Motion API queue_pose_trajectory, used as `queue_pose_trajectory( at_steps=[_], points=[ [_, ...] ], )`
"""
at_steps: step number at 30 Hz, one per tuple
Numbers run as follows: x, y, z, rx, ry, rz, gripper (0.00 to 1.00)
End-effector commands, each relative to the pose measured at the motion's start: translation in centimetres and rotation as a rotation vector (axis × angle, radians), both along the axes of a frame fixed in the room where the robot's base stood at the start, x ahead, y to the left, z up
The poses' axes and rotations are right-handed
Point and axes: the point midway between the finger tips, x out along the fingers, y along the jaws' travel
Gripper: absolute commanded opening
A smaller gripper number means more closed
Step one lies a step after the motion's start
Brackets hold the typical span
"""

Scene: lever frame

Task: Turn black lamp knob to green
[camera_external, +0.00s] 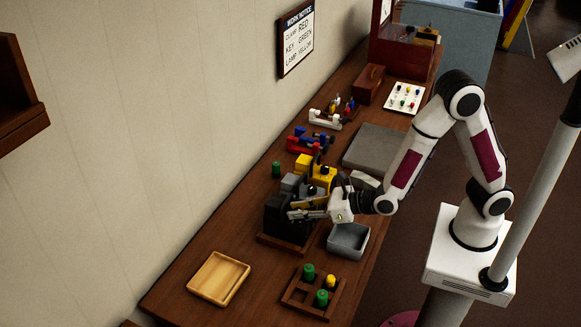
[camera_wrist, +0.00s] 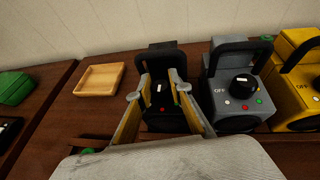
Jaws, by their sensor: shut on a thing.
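The black lamp (camera_external: 280,222) stands on the bench in the external view, with my gripper (camera_external: 305,214) at its front face. In the wrist view the black lamp (camera_wrist: 160,58) is straight ahead. Its black knob (camera_wrist: 160,88), with a small white mark, lies between the fingertips of my gripper (camera_wrist: 159,92). The fingers are shut on the knob. A red dot (camera_wrist: 160,109) and a green dot (camera_wrist: 178,99) show near the knob. The fingers partly hide the lamp face, and I cannot tell which position the knob's mark points to.
A grey lamp (camera_wrist: 234,85) and a yellow lamp (camera_wrist: 299,80) stand close to the right. A wooden tray (camera_external: 219,278) lies to the left. A grey bin (camera_external: 348,241) and a rack with green and yellow pieces (camera_external: 297,300) are nearby. A notes board (camera_external: 297,39) hangs on the wall.

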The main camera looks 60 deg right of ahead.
Motion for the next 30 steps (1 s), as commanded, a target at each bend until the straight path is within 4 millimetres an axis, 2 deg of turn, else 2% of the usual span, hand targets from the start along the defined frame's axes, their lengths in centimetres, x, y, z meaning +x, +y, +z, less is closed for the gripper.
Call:
queue_pose_trajectory(
  at_steps=[7, 8, 22, 30],
  points=[
    [0.0, 0.0, 0.0, 0.0, -0.001, 0.0, 0.0],
    [0.0, 0.0, 0.0, 0.0, -0.001, 0.0, 0.28],
    [-0.2, 0.0, 0.1, 0.0, -0.001, 0.0, 0.28],
    [-1.6, -0.2, 0.7, 0.0, -0.001, 0.0, 0.28]
  ],
)
